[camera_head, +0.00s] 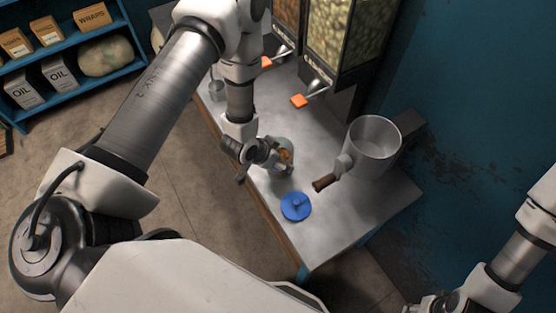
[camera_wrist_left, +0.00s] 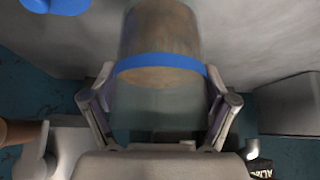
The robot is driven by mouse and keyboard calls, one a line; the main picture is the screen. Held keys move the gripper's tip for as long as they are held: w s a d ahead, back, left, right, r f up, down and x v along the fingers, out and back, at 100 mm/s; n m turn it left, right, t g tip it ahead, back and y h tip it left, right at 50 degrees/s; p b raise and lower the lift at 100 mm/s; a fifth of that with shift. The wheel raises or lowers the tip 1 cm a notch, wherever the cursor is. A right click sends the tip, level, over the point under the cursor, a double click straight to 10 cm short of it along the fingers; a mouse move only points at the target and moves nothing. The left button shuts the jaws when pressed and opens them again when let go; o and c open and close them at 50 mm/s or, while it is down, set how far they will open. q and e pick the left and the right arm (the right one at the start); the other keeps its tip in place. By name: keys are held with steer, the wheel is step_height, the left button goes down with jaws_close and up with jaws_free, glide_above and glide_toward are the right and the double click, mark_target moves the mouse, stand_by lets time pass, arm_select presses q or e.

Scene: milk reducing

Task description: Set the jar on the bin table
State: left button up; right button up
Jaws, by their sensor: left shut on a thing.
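The jar (camera_head: 284,152) is clear glass with brown contents. It also shows in the left wrist view (camera_wrist_left: 160,42), between the fingers, with a blue band around it. My left gripper (camera_head: 264,158) is shut on the jar and hides part of it. The jar is over the grey metal table (camera_head: 340,215) that carries the bins; I cannot tell whether its base touches the top. A blue lid (camera_head: 296,206) with a knob lies on the table close to the jar. My right gripper (camera_head: 432,303) is only partly in view at the bottom right edge.
A metal pot (camera_head: 373,140) with a wooden handle (camera_head: 325,183) stands right of the jar. Tall bins (camera_head: 345,35) with levers and orange tabs stand at the back. A small metal cup (camera_head: 216,90) is at the far left. The table's front right part is clear.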

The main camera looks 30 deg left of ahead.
arm_select(q)
step_height(320, 180, down, 4)
steer(key=b, duration=0.3)
steer(key=shift+s+r, duration=0.1)
steer(key=shift+r, duration=0.15)
steer(key=shift+w+r, duration=0.1)
steer(key=shift+w, duration=0.1)
steer(key=o, duration=1.3)
steer(key=shift+s, duration=0.15)
steer(key=shift+o, duration=0.2)
steer(key=shift+r, duration=0.15)
steer(key=v, duration=1.2)
steer(key=s+f+n+g+y, duration=0.2)
steer(key=s+f+n+g, duration=0.2)
steer(key=s+f, duration=0.7)
steer(key=s+g, duration=0.2)
steer(key=s, duration=0.3)
steer(key=shift+d+f+n, duration=0.25)
steer(key=shift+f+n, duration=0.15)
